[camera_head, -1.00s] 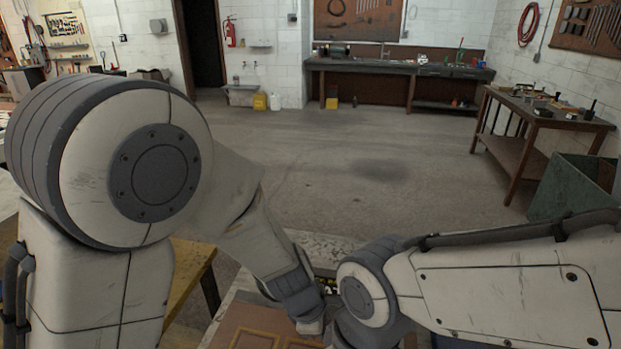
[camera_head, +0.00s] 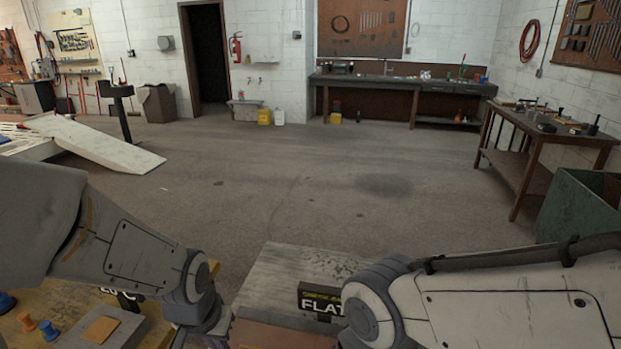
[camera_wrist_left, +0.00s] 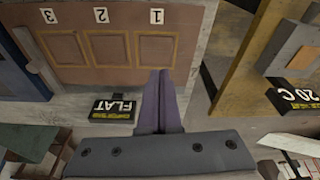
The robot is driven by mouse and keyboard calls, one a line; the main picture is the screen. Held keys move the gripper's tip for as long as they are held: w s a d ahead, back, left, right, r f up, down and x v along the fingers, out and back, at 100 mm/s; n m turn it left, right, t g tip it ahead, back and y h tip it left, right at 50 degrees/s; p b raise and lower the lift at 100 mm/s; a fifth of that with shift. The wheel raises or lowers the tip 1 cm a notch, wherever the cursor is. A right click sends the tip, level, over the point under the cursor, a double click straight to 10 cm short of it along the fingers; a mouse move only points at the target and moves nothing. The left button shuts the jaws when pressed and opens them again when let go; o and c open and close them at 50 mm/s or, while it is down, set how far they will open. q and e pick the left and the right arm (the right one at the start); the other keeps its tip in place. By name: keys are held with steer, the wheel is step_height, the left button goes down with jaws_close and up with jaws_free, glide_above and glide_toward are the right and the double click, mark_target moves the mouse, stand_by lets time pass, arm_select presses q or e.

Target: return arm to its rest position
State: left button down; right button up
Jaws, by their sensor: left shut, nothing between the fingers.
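My left gripper (camera_wrist_left: 159,82) is shut and empty in the left wrist view, its two fingers pressed together. Its tips overlap the near edge of the brown board (camera_wrist_left: 195,75), by the frame marked 1. In the head view my left arm (camera_head: 140,258) comes in from the left and bends down at the wrist; the fingertips do not show there. My right arm (camera_head: 500,295) lies across the lower right, and its gripper is out of the picture.
The pale bench (camera_head: 285,270) bears a black FLAT sign (camera_head: 320,300). A yellow bench (camera_head: 75,325) at lower left holds a grey block with an orange square (camera_head: 101,330) and blue and orange knobs. Open floor (camera_head: 300,180) lies beyond; a green bin (camera_head: 575,205) stands right.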

arm_select(q)
steer(key=s+d+r+m+g, duration=0.1)
steer(key=s+d+r+m, duration=0.1)
steer(key=s+d, duration=0.3)
steer(key=s+d+r+m+g, duration=0.1)
steer(key=s+d+r+m, duration=0.2)
steer(key=s+d, duration=0.3)
steer(key=shift+s+m+h, duration=0.4)
steer(key=shift+s+m, duration=0.3)
steer(key=shift+s, duration=0.1)
steer(key=shift+d, duration=0.1)
